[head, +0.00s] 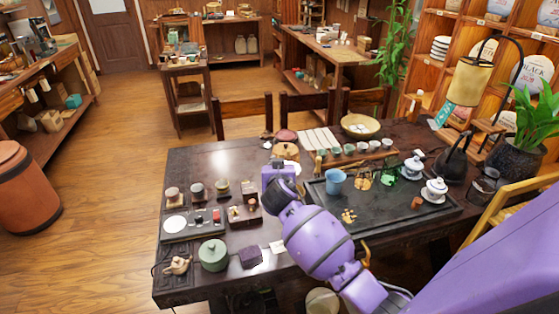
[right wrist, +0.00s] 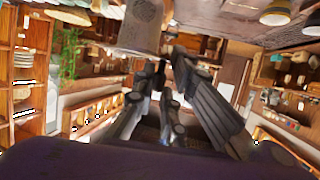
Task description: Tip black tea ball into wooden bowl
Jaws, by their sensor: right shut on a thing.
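My right arm reaches in from the lower right in the head view, its wrist over the middle of the dark table (head: 230,160). The fingers are hidden there. In the right wrist view my right gripper (right wrist: 165,65) is shut on a grey, cup-like container (right wrist: 141,28), cut off by the top edge. Its contents do not show. A round tan bowl (head: 348,131), looking wooden, stands at the table's back right with pale pieces inside. The gripper is to its left and nearer. I cannot make out the black tea ball. My left gripper is not in view.
A dark tea tray (head: 400,213) holds a blue cup (head: 335,182) and lidded white cups (head: 434,190). A green lidded pot (head: 213,256) stands at the front left. A row of small cups (head: 349,149) lies before the bowl. Chairs (head: 243,116) line the far side.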

